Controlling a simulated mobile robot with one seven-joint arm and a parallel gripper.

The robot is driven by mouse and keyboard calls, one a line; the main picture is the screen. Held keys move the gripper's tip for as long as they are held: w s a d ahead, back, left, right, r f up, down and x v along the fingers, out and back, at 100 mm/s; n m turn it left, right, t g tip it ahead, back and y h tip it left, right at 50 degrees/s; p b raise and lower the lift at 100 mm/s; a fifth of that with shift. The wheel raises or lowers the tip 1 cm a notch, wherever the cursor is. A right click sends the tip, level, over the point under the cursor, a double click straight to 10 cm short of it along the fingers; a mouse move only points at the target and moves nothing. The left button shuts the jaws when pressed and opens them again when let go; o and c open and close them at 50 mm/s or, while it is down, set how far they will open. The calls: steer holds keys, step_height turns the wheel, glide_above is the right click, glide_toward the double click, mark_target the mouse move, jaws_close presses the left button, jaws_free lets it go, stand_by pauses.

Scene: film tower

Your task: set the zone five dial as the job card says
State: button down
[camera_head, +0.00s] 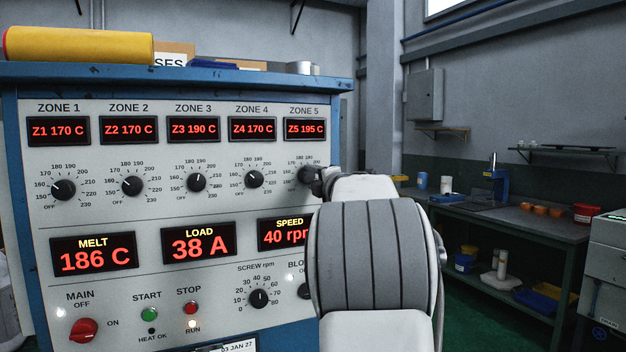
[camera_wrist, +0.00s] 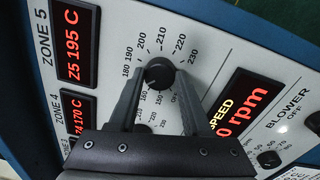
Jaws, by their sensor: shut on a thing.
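The zone five dial (camera_head: 306,174) is a round black knob under the ZONE 5 display (camera_head: 305,129), which reads Z5 195 C. In the wrist view the same dial (camera_wrist: 159,73) is held between the two dark fingers of my gripper (camera_wrist: 162,80), with its printed scale around it. Its pointer mark is too small to make out. In the head view my gripper (camera_head: 323,182) is mostly hidden behind my own arm. A white paper (camera_head: 237,346) at the bottom of the panel, dated 03 JAN 27, is cut off; I cannot tell whether it is the job card.
The zone 4 dial (camera_head: 253,179) sits close to the left. Zones 1, 2 and 4 read 170 C; zone 3 reads 190 C. The red main switch (camera_head: 83,330) and the start (camera_head: 149,314) and stop (camera_head: 191,308) buttons are lower. A workbench (camera_head: 520,222) stands right.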

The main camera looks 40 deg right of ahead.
steer(key=shift+c, duration=1.7)
jaws_free()
steer(key=shift+s, duration=0.1)
steer(key=v, duration=1.7)
steer(key=shift+s, duration=0.15)
steer(key=shift+f, duration=0.1)
